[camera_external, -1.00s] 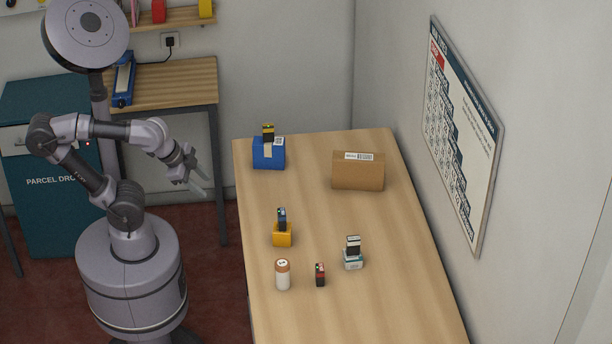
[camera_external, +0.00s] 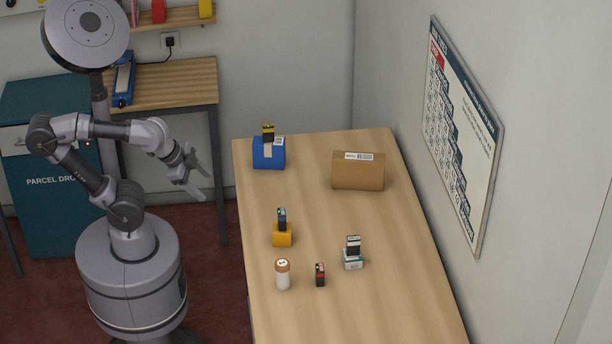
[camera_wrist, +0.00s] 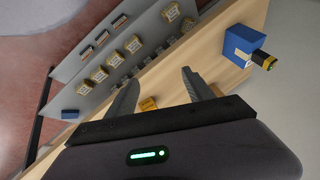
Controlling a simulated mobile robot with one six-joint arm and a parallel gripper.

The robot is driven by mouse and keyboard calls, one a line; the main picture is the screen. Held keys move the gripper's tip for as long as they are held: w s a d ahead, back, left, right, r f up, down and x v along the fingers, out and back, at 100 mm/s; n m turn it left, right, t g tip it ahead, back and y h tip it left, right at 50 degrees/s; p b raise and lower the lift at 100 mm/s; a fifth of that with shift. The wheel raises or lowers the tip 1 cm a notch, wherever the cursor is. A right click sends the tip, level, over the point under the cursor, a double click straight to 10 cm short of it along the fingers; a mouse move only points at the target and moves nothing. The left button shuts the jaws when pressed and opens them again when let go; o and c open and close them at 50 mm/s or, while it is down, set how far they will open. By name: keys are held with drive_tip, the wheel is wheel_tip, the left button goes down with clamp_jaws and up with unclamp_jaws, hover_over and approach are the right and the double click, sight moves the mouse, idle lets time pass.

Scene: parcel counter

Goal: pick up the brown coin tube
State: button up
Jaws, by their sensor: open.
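A small upright cylinder, white with a brown band at its top (camera_external: 283,274), stands near the front left of the wooden counter (camera_external: 340,312); it is the only tube-like thing I see and looks like the coin tube. My gripper (camera_external: 200,186) is open and empty, off the counter's left edge, farther back than the tube and apart from everything. In the wrist view its two fingers (camera_wrist: 160,75) are spread with nothing held between them. I cannot make out the tube in the wrist view.
A small black and red item (camera_external: 320,274) stands just right of the tube. Stacked small boxes (camera_external: 353,254), a yellow box with a dark item on it (camera_external: 282,235), a blue box (camera_external: 268,153) and a brown carton (camera_external: 358,171) also occupy the counter.

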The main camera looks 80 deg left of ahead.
drive_tip(key=w+d+r+m+g+h+p, duration=0.15)
drive_tip(key=w+d+r+m+p, duration=0.25)
drive_tip(key=w+d+r+p, duration=0.5)
drive_tip(key=m+g+p, duration=0.4)
drive_tip(key=m+p, duration=0.4)
drive_tip(key=p, duration=0.1)
hover_over(281, 263)
wheel_tip(281, 263, down, 3)
drive_tip(key=shift+h, duration=0.25)
wheel_tip(281, 263, down, 11)
drive_tip(key=b, duration=0.4)
drive_tip(key=shift+f, duration=0.1)
wheel_tip(281, 263, down, 6)
drive_tip(key=b, duration=0.3)
drive_tip(key=shift+w+d+f, duration=0.1)
drive_tip(key=shift+w+f, duration=0.05)
drive_tip(key=shift+f, duration=0.05)
drive_tip(key=shift+r, duration=0.15)
drive_tip(key=shift+c, duration=0.4)
clamp_jaws()
